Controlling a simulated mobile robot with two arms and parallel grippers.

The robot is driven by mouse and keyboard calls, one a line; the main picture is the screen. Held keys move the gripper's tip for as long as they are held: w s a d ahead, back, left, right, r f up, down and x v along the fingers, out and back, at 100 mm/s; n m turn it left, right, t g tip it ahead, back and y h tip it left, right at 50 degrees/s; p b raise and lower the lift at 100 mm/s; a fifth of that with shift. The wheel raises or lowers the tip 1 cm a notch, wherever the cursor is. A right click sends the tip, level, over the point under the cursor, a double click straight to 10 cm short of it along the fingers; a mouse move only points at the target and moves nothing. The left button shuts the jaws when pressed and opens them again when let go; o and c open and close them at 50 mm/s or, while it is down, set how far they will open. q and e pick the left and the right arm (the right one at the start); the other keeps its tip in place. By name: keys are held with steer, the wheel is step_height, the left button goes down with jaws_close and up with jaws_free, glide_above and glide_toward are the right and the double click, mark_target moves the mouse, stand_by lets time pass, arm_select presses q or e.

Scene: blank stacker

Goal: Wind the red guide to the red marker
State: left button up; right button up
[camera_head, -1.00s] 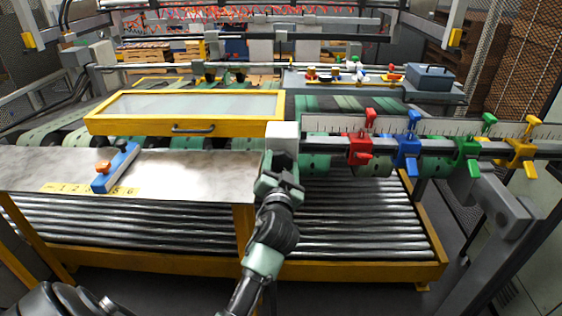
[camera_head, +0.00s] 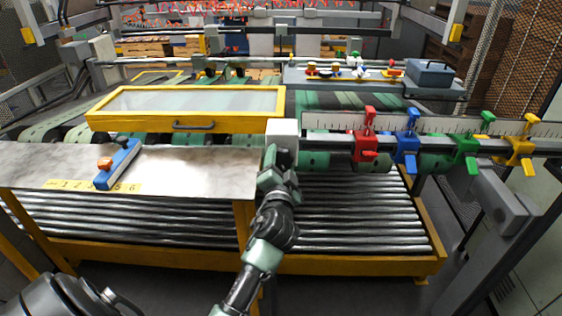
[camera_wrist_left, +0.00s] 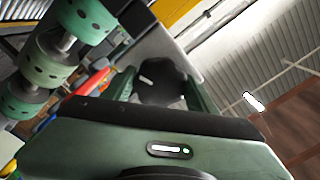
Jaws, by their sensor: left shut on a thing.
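The red guide (camera_head: 364,146) hangs on the rail at the right in the head view. The red marker (camera_head: 369,117) is on the scale above it, slightly right of the guide's middle; a small sideways offset seems to remain between them. My left gripper (camera_head: 277,165) is at the white-grey housing (camera_head: 283,133) at the rail's left end. In the left wrist view its green fingers (camera_wrist_left: 163,88) are shut around a black knob (camera_wrist_left: 160,86) with a white mark. The knob is mostly hidden in the head view. My right gripper is not in view.
Blue (camera_head: 406,151), green (camera_head: 465,147) and yellow (camera_head: 519,149) guides hang further right on the rail. A yellow-framed cover (camera_head: 185,105) is behind left. A blue block with an orange knob (camera_head: 117,166) lies on the metal plate (camera_head: 205,172). Rollers (camera_head: 355,205) run below.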

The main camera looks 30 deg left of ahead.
arm_select(q)
steer(key=o, duration=1.4)
steer(key=shift+c, duration=0.2)
steer(key=b+v, duration=0.2)
steer(key=v, duration=0.6)
steer(key=shift+b, duration=0.4)
steer(key=shift+a, duration=0.1)
